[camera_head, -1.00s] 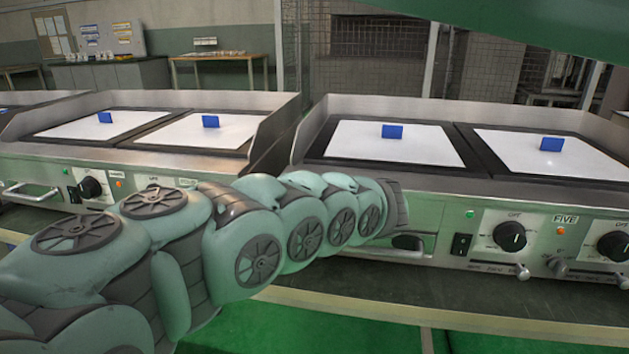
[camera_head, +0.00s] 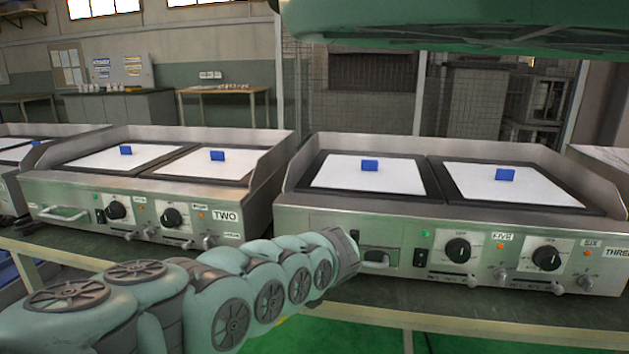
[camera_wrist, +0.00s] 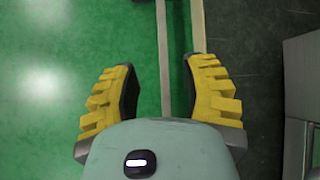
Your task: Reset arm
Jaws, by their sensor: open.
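My arm reaches from the lower left of the head view toward the front of the right-hand griddle, marked FIVE and SIX (camera_head: 450,255). The fingers are not visible in the head view; the arm's dark end is by the drawer handle at the griddle's left front, and I cannot tell whether it touches. In the wrist view my gripper (camera_wrist: 163,90) shows two yellow ribbed fingers spread wide apart. Nothing is between them but green floor and a pale rail.
Another griddle, marked TWO (camera_head: 225,216), stands to the left. Both carry white plates with small blue blocks (camera_head: 370,165) (camera_head: 505,174) on top. The table edge (camera_head: 480,328) runs below the griddles. Green floor (camera_wrist: 60,70) lies under my gripper.

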